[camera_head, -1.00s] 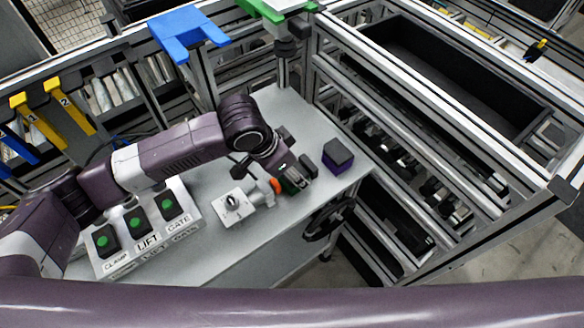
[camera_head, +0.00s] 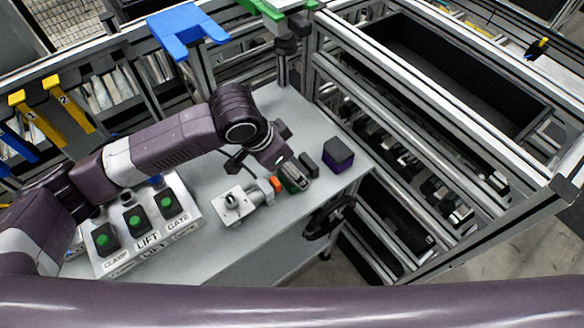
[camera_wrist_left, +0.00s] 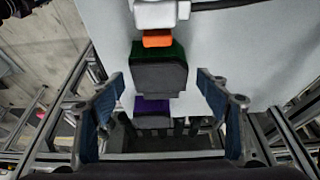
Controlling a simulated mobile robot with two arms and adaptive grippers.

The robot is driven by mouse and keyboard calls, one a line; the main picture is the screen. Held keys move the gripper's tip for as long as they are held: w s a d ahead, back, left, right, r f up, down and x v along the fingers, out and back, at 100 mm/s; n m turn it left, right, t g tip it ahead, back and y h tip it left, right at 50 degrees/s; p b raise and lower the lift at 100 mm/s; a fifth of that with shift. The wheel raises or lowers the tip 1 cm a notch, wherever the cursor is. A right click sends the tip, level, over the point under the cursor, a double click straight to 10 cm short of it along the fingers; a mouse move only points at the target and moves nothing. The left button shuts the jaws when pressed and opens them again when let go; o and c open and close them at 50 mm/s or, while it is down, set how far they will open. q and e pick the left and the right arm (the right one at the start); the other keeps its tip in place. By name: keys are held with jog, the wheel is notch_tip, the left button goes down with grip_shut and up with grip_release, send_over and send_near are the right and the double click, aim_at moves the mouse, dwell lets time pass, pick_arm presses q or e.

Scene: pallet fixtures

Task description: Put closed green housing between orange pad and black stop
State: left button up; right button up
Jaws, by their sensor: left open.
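The green housing (camera_head: 291,185) sits on the grey bench beside the orange pad (camera_head: 276,184) of a white clamp. A black block, seemingly the stop (camera_head: 309,164), stands on its other side. In the left wrist view the housing (camera_wrist_left: 160,52) shows a green edge and a dark top, right against the orange pad (camera_wrist_left: 157,39); I cannot tell the stop apart there. My left gripper (camera_wrist_left: 160,105) is open, its blue-padded fingers apart with nothing held between them. In the head view, the left wrist partly covers the housing. My right gripper is not in view.
A purple box with a dark top (camera_head: 338,154) stands near the bench's right edge. The white clamp (camera_head: 237,204) is left of the housing. A button panel (camera_head: 145,228) lies further left.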

pick_arm(q)
jog(key=v, duration=1)
jog(key=shift+b, duration=0.4)
jog(key=shift+d+f, duration=0.1)
jog(key=shift+f, duration=0.05)
